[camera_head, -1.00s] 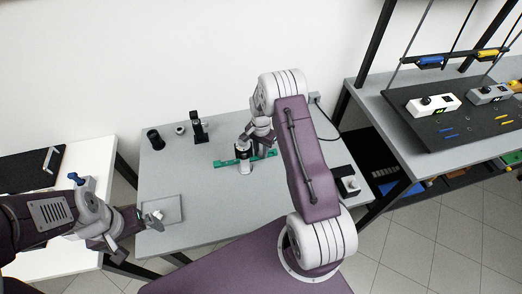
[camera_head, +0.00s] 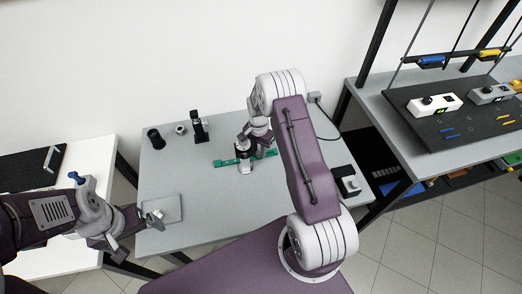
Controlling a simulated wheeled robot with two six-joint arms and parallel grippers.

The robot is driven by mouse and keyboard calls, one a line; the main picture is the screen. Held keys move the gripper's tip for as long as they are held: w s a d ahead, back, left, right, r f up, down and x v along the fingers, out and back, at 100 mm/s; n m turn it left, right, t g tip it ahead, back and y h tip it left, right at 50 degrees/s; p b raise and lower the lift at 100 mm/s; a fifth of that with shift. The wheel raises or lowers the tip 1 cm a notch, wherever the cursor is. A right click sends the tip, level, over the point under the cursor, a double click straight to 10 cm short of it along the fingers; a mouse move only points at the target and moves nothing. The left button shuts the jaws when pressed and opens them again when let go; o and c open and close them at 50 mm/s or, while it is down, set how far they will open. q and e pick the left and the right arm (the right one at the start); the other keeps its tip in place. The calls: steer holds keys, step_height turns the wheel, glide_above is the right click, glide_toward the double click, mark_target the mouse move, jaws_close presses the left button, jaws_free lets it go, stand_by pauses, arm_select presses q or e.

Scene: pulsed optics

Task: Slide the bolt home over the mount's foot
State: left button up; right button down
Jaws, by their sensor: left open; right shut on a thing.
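A green rail (camera_head: 226,162) lies on the grey table (camera_head: 207,211), near its middle. A black and silver mount (camera_head: 244,152) stands upright at the rail. My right gripper (camera_head: 243,143) reaches down to the mount and is shut on a small part there. That part is hidden by the fingers and too small to make out, so I cannot tell the bolt from the mount's foot.
A black post mount (camera_head: 199,128), a black cylinder (camera_head: 155,139) and a small ring-like part (camera_head: 181,129) stand at the back left. A black box with a light knob (camera_head: 350,184) sits at the right edge. My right arm covers the table's right part.

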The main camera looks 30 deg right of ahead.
mark_target(258, 153)
steer(key=c, duration=1.5)
jaws_free()
steer(key=shift+w, duration=0.1)
steer(key=o, duration=0.4)
steer(key=shift+a, duration=0.15)
steer(key=shift+c, duration=0.2)
steer(key=shift+a, duration=0.1)
steer(key=shift+r, duration=0.25)
step_height(258, 153, up, 9)
steer(key=b, duration=0.1)
steer(key=shift+f, duration=0.15)
